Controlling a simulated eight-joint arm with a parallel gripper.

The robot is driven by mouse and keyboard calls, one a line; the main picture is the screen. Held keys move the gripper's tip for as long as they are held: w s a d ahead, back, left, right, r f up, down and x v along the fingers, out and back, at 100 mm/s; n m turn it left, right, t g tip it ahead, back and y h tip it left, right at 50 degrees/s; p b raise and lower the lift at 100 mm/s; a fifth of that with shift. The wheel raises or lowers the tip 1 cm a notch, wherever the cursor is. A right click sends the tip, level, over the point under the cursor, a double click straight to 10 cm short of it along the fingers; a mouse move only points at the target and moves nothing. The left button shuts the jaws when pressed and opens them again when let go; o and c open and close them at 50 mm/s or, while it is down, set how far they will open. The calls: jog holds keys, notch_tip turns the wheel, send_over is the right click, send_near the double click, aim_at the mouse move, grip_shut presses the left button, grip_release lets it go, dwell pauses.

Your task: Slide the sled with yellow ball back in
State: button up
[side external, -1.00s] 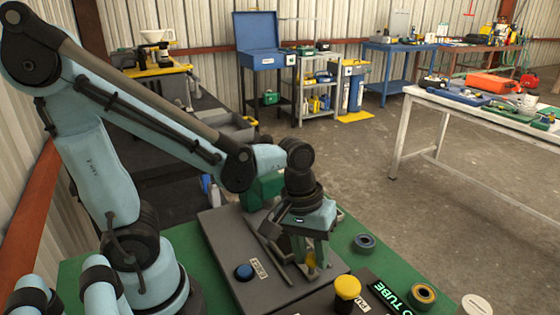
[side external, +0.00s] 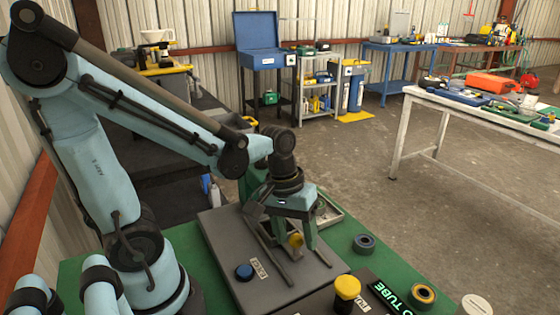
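The yellow ball (side external: 296,239) stands on the dark grey panel (side external: 225,245), between slim dark rails (side external: 278,262). The sled under it is mostly hidden, so I cannot tell its exact position. My gripper (side external: 295,243) points down over the ball, one finger on each side of it. The fingers are spread, with a gap visible around the ball.
A blue button (side external: 243,272) with a label is at the panel's front left. A yellow-topped post (side external: 347,287), a grey-blue ring (side external: 364,243), a yellow-centred ring (side external: 423,295) and a lit display (side external: 405,297) are to the right. A shallow tray (side external: 329,211) sits behind the gripper.

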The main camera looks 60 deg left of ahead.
notch_tip(320, 180, up, 12)
jog(key=s+a, duration=0.1)
jog(key=a, duration=0.1)
jog(key=shift+s, duration=0.15)
dwell(0.7)
jog(key=shift+w+d+f+n+t+y, duration=0.15)
jog(key=shift+d+f+n+y, duration=0.25)
jog(key=shift+f+n, duration=1.75)
jog(key=shift+w+d+f+n+t+y, duration=0.2)
jog(key=shift+d+f+n+y, duration=0.2)
jog(key=shift+f+n, duration=1.65)
jog(key=shift+w+d+f+n+t+y, duration=0.15)
jog(key=shift+d+f+n+y, duration=0.2)
jog(key=shift+f+n, duration=1.8)
jog(key=shift+r+n, duration=0.35)
grip_shut()
